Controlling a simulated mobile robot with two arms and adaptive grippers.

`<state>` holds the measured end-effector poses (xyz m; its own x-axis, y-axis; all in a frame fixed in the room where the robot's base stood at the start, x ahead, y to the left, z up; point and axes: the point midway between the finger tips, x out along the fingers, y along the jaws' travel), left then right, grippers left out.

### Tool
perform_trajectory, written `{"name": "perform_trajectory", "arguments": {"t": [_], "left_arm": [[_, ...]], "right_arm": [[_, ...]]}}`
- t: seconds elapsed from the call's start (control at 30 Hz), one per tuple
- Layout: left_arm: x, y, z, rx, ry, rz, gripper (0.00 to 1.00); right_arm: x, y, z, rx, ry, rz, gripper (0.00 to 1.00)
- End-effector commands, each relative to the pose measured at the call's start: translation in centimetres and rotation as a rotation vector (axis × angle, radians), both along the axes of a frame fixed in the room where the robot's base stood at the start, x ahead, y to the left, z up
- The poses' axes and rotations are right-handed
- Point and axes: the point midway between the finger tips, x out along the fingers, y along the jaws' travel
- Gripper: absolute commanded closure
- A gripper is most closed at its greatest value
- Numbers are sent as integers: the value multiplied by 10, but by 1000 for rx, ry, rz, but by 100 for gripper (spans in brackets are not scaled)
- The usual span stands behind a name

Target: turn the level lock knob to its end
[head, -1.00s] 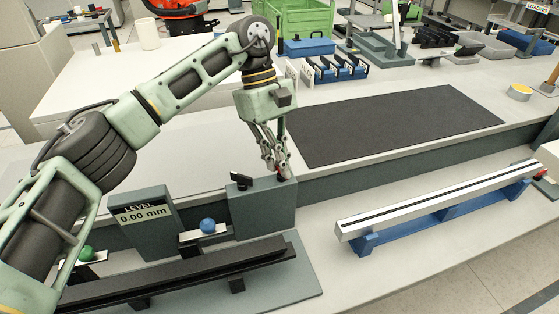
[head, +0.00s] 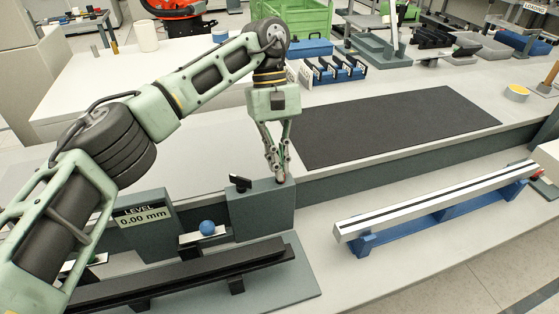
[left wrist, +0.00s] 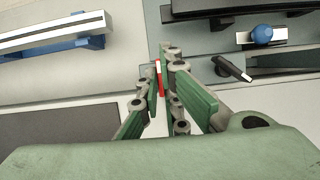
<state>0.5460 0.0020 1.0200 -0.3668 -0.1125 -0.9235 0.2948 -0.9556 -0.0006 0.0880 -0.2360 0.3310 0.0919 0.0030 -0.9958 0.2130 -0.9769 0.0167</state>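The level device has a display panel (head: 145,215) reading 0.00 mm and a grey block (head: 262,210). A black knob with a short bar handle (head: 240,183) stands on the block's top; it also shows in the left wrist view (left wrist: 232,69), right of the fingers. My left gripper (head: 279,177) points down at the block's right end, beside the knob and apart from it. Its fingertips (left wrist: 161,78) are close together, with a narrow red piece (left wrist: 160,78) showing between them. Whether they grip it is unclear. My right gripper is not in view.
A blue ball knob (head: 207,227) sits by the black rail (head: 190,270) in front of the block. A silver bar (head: 440,200) rests on a blue stand at right. A dark mat (head: 395,125) lies behind. The bench between is clear.

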Motion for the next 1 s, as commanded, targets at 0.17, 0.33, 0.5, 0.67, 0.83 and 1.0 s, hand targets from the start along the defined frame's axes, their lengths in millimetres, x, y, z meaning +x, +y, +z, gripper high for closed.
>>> {"name": "perform_trajectory", "arguments": {"t": [0.17, 0.33, 0.5, 0.67, 0.83, 1.0], "left_arm": [[1, 0, 2, -2, -6, -1, 93], [1, 0, 1, -1, -4, 0, 78], [0, 0, 1, -1, -2, -1, 77], [1, 0, 1, 0, -2, 0, 77], [7, 1, 18, 0, -4, 0, 77], [18, 4, 43, 1, -5, 2, 77]], "right_arm": [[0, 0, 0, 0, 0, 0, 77], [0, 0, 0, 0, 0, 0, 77], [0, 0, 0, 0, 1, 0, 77], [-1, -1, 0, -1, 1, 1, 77], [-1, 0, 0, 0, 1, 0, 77], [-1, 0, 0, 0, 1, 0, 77]]}}
